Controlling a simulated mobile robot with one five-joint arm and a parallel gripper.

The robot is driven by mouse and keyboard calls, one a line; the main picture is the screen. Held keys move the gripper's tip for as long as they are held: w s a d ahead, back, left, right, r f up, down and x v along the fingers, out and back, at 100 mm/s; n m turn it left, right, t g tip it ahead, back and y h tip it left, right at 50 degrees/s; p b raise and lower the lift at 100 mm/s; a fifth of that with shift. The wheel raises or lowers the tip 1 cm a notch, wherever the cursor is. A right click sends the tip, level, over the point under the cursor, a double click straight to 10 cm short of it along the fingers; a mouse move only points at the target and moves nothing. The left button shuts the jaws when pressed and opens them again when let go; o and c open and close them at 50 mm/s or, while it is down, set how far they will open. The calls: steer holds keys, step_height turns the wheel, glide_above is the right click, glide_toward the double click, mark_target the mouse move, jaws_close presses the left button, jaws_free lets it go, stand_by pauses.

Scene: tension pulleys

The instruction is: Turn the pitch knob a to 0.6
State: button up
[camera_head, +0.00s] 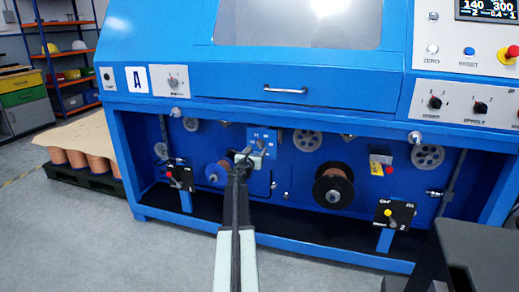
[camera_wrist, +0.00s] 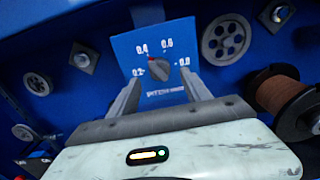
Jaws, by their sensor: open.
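The pitch knob (camera_wrist: 158,65) is a small dark knob on a blue plate (camera_wrist: 178,35) marked 0.2, 0.4, 0.6 and 0.8. A small red mark on the knob points up and left, towards 0.4. In the head view the plate (camera_head: 264,134) is on the machine's lower front, partly hidden behind my gripper (camera_head: 243,158). In the wrist view my gripper (camera_wrist: 161,78) is open, with one finger on each side of the knob in the picture. I cannot tell whether either finger touches it.
The machine's blue upper body (camera_head: 300,100) overhangs this recess. A pallet of copper spools (camera_head: 85,160) stands at left; the grey floor in front is clear.

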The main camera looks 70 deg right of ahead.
mark_target(259, 147)
steer(key=d, duration=0.4)
steer(key=shift+w, duration=0.15)
steer(key=c, duration=1.2)
steer(key=shift+d, duration=0.1)
jaws_close()
steer(key=shift+m, duration=0.8)
steer(key=m, duration=0.3)
steer(key=shift+m, duration=0.4)
steer(key=m, duration=0.6)
steer(key=shift+w, duration=0.1)
steer(key=shift+m, duration=0.4)
